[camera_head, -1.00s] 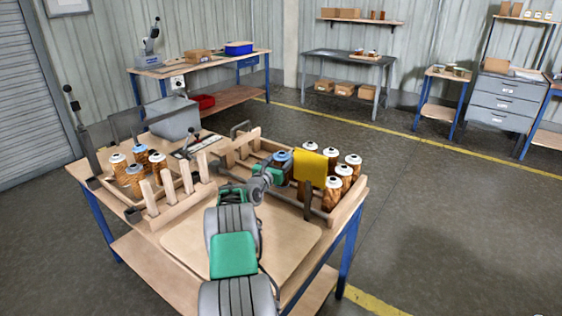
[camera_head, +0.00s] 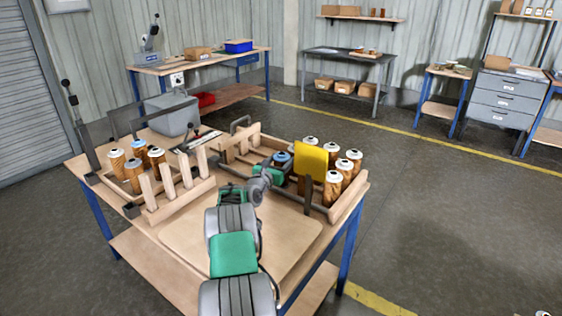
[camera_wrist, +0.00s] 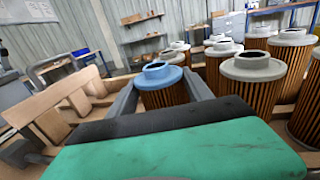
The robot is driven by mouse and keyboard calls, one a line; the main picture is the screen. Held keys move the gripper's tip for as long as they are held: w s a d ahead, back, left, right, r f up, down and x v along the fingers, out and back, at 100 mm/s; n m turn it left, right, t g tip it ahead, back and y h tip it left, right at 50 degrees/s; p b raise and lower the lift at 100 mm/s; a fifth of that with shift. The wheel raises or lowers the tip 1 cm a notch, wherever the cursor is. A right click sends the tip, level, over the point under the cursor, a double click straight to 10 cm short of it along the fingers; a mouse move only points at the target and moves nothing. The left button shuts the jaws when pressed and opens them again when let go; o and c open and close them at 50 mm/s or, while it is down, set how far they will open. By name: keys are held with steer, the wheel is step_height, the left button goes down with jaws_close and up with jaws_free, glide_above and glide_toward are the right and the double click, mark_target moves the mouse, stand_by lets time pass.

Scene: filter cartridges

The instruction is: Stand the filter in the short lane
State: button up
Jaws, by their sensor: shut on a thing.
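My gripper (camera_head: 277,168) is shut on a blue-capped filter (camera_head: 282,158) at the right-hand wooden rack (camera_head: 342,205). In the wrist view the same filter (camera_wrist: 162,85) stands roughly upright between the two fingers (camera_wrist: 163,95), its blue ring cap and brown pleated body showing above them. Its lower end is hidden, so I cannot tell whether it touches the rack floor. Several white-capped filters (camera_head: 333,185) stand just right of it; they also fill the right of the wrist view (camera_wrist: 252,85). I cannot tell which lane is the short one.
A yellow plate (camera_head: 311,160) stands upright close to my gripper, in front of some filters. A left rack with wooden posts (camera_head: 167,183) has several filters (camera_head: 133,176) behind it. The front board (camera_head: 275,235) is clear beside my arm.

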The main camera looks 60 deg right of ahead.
steer(key=shift+f, duration=0.3)
steer(key=o, duration=1.5)
steer(key=shift+r, duration=0.1)
steer(key=r+p, duration=0.2)
steer(key=r, duration=0.1)
steer(key=r+p, duration=0.2)
steer(key=r, duration=0.1)
steer(key=r+p, duration=0.2)
steer(key=r, duration=0.1)
steer(key=shift+d+r, duration=0.15)
steer(key=shift+d, duration=0.15)
steer(key=w+a+n+t+b, duration=0.1)
steer(key=w+a+t, duration=0.1)
steer(key=w+a, duration=0.4)
steer(key=w+a+f+n+t+b, duration=0.1)
steer(key=w+a+b, duration=0.1)
steer(key=w+a, duration=0.4)
steer(key=w+a+n+t+y+b, duration=0.1)
steer(key=w+a, duration=0.5)
steer(key=a, duration=0.6)
steer(key=shift+w+a+f+n+t+b, duration=0.15)
steer(key=shift+a+f+n+t+b, duration=0.15)
steer(key=shift+t, duration=0.5)
